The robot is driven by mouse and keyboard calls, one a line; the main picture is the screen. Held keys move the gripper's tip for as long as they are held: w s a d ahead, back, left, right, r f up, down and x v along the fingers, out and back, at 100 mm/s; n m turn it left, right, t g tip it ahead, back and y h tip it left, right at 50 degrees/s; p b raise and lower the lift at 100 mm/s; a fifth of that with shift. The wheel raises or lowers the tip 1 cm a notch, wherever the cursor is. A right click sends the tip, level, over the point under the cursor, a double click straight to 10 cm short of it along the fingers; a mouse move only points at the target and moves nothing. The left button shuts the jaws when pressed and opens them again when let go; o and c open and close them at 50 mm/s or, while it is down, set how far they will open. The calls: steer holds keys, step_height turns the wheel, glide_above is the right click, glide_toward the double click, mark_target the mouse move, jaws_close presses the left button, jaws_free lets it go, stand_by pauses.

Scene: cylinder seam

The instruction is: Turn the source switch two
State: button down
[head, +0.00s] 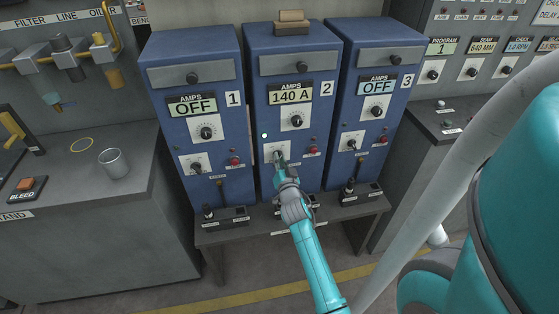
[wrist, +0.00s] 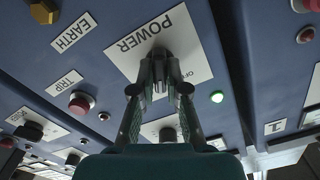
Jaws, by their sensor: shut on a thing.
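Source two (head: 292,80) is the middle blue cabinet, marked 2. Its display (head: 290,95) reads 140 A and a green lamp (head: 264,135) on its left edge is lit. My gripper (head: 281,160) reaches up to the white POWER plate (head: 268,150) on its lower front. In the wrist view my gripper (wrist: 160,92) is shut on the dark power switch (wrist: 158,56) at the middle of that plate. The fingers hide much of the switch and some of the plate lettering. The green lamp (wrist: 217,97) glows beside the plate.
Blue cabinets 1 (head: 195,90) and 3 (head: 376,85) flank it closely, both displays reading OFF. A red button (head: 312,150) sits right of the switch. A stand (head: 240,235) carries the cabinets.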

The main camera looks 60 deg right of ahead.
steer(key=shift+m, duration=0.4)
steer(key=c, duration=1.2)
jaws_free()
steer(key=v, duration=1.2)
